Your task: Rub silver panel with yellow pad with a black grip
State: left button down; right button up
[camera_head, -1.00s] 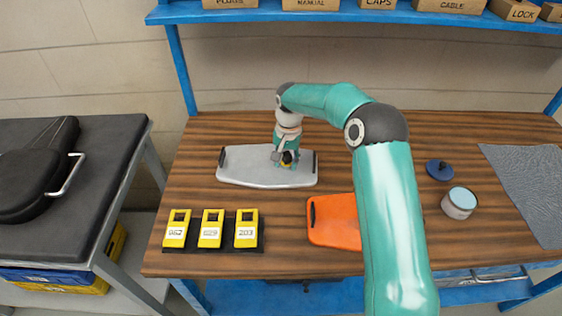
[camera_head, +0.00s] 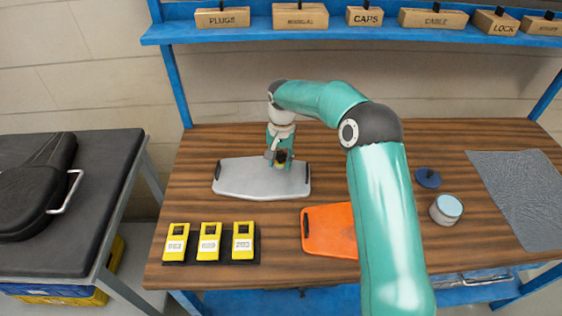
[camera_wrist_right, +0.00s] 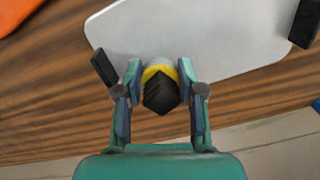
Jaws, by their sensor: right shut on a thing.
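The silver panel (camera_head: 240,182) lies flat on the wooden bench, with a dark strip at each end; it also shows in the right wrist view (camera_wrist_right: 215,35). My right gripper (camera_head: 281,160) is over the panel's far right part, pointing down. In the right wrist view my right gripper (camera_wrist_right: 158,82) is shut on the black grip of the yellow pad (camera_wrist_right: 160,70). The pad is at the panel's edge; whether it touches the surface I cannot tell. The pad is mostly hidden behind the fingers in the head view (camera_head: 281,164). My left gripper is not in view.
An orange panel (camera_head: 325,232) lies in front, partly behind my right arm. Several yellow devices (camera_head: 209,242) stand at the front left. A tin (camera_head: 446,208), a dark blue round object (camera_head: 428,178) and a grey cloth (camera_head: 515,195) are at the right. A shelf (camera_head: 350,33) with labelled boxes runs behind.

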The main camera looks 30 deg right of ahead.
aim_at(280, 155)
jog(key=shift+r, duration=0.15)
jog(key=shift+r+p, duration=1.1)
jog(key=shift+r, duration=0.4)
jog(key=shift+a, duration=0.1)
